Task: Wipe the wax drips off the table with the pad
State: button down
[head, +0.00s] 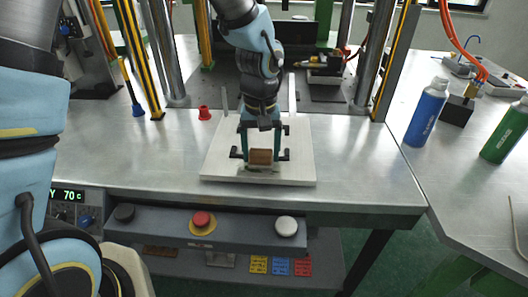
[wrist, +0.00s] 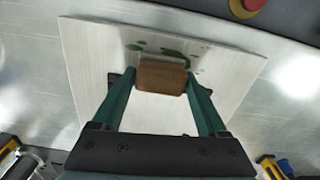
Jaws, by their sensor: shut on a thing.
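My gripper (head: 261,153) is shut on the pad (head: 261,157), a brown block held between two dark green fingers. In the wrist view my gripper (wrist: 161,80) holds the same pad (wrist: 162,76) over the pale board (wrist: 90,50). Dark green wax drips (wrist: 173,53) show on the board just beyond the pad, with a small spot (wrist: 134,47) to their left. In the head view the board (head: 216,165) lies on the metal table, and the pad is low over its front part. I cannot tell whether the pad touches the board. The pad hides whatever lies under it.
Upright columns and the dark machine bed lie behind. A control panel with a red button (head: 202,219) is below the front edge. A blue bottle (head: 427,112) and green bottle (head: 506,132) stand at the right.

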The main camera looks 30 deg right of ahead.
aim_at(249, 174)
jog(key=shift+s+a+f+b, duration=0.15)
jog(key=shift+s+a+b, duration=0.2)
jog(key=shift+s+a, duration=0.9)
jog(key=shift+w+a, duration=0.2)
jog(key=shift+a, duration=0.1)
jog(key=shift+w+d+p, duration=0.25)
jog(key=shift+w+d, duration=0.3)
jog(key=shift+w, duration=0.25)
jog(key=shift+w+d+p, duration=0.2)
jog(key=shift+w+d, duration=0.3)
jog(key=shift+w, duration=0.3)
jog(key=shift+w+a, duration=0.45)
jog(key=shift+s+a, duration=0.6)
jog(key=shift+s, duration=0.2)
jog(key=shift+s+a, duration=0.6)
jog(key=shift+s, duration=0.2)
notch_tip(249, 174, up, 6)
jog(key=p, duration=0.5)
jog(key=shift+r, duration=0.2)
